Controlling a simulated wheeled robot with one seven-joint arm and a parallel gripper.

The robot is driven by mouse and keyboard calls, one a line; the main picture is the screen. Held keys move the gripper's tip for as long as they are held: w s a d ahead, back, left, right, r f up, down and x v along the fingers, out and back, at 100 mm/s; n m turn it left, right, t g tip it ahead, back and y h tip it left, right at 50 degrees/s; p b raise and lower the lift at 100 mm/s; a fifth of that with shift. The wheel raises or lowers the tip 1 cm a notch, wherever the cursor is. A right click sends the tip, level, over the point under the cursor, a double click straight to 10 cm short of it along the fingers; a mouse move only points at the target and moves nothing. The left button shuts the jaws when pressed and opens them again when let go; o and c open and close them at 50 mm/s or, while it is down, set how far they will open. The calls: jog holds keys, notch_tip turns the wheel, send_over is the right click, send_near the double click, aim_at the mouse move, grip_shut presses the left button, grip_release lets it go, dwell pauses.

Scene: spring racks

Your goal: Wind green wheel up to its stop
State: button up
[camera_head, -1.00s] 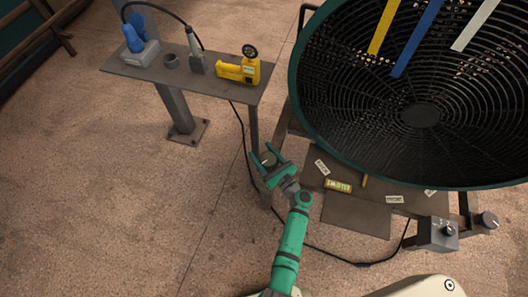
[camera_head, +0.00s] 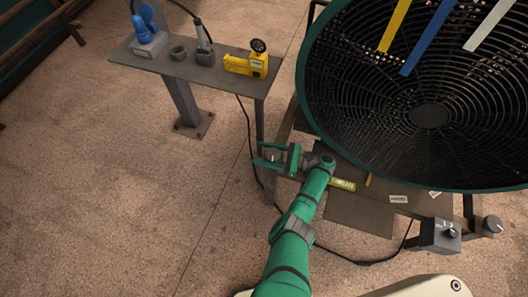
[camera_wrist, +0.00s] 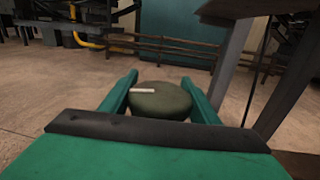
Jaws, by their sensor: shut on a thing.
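The green wheel (camera_wrist: 160,101) is a dull olive-green round knob with a short pale mark on its face. In the wrist view it sits between the two green fingers of my gripper (camera_wrist: 162,95), which is shut on it. In the head view my gripper (camera_head: 268,156) reaches left to the wheel (camera_head: 272,155), at the left side of the fan's stand. There the wheel is small and partly hidden by the fingers.
A large round fan (camera_head: 430,115) with a dark grille and coloured ribbons stands at the right. A grey side table (camera_head: 200,72) holds a yellow tool (camera_head: 246,64) and a blue object (camera_head: 146,24). A grey control box (camera_head: 440,236) is at lower right. Open floor lies left.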

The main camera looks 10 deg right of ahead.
jog(key=shift+s+a+n+g+y, duration=0.15)
jog(key=shift+n+g+y, duration=0.15)
jog(key=shift+g, duration=0.2)
jog(key=o, duration=1.1)
jog(key=shift+c, duration=0.2)
jog(key=shift+r, duration=0.1)
jog(key=s+a+r, duration=0.2)
jog(key=s+r, duration=1)
jog(key=s, duration=0.1)
jog(key=shift+s+a+r, duration=0.35)
jog(key=shift+a+r, duration=0.05)
